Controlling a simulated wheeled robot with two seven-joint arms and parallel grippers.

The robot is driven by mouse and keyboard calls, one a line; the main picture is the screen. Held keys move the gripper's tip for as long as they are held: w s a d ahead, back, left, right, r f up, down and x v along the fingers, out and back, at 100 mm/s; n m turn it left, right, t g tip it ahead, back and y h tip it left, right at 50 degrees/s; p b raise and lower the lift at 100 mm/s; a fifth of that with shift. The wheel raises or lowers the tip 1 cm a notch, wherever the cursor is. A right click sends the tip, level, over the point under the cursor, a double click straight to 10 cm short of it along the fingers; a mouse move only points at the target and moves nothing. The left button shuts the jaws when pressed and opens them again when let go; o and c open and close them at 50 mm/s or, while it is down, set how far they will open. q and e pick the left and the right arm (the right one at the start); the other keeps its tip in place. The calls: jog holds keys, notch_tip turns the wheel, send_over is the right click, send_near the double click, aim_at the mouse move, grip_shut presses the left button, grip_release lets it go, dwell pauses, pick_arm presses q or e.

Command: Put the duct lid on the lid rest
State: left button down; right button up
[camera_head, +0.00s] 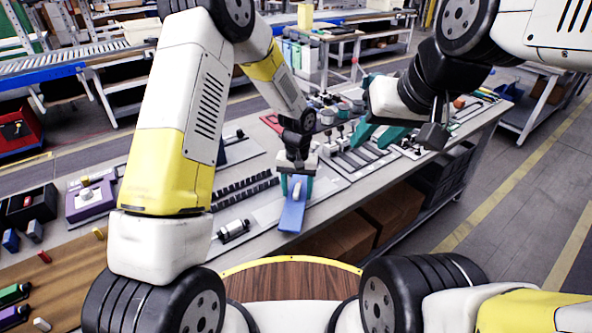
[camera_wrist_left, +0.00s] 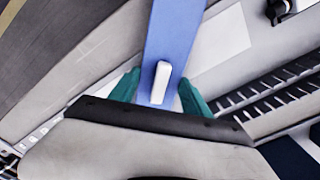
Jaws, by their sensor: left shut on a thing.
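The duct lid (camera_head: 292,213) is a long blue strip with a white grip block on top. My left gripper (camera_head: 297,183) is shut on the white block, and the lid sticks out towards the bench's front edge. In the left wrist view the lid (camera_wrist_left: 176,38) runs up from between the teal fingers (camera_wrist_left: 160,92). A pale flat plate (camera_wrist_left: 226,38) lies beside and below it; I cannot tell whether this is the lid rest, or whether the lid touches anything. My right gripper (camera_head: 372,112) is empty, its teal fingers apart over the bench's right part.
Black slotted duct strips (camera_head: 245,189) lie left of the lid. A grey slotted tray (camera_head: 358,158) lies right of the left gripper. Brown boxes (camera_head: 398,209) stand under the bench.

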pick_arm(q)
jog(key=shift+c, duration=2.1)
grip_release()
jog(key=shift+r, duration=3.95)
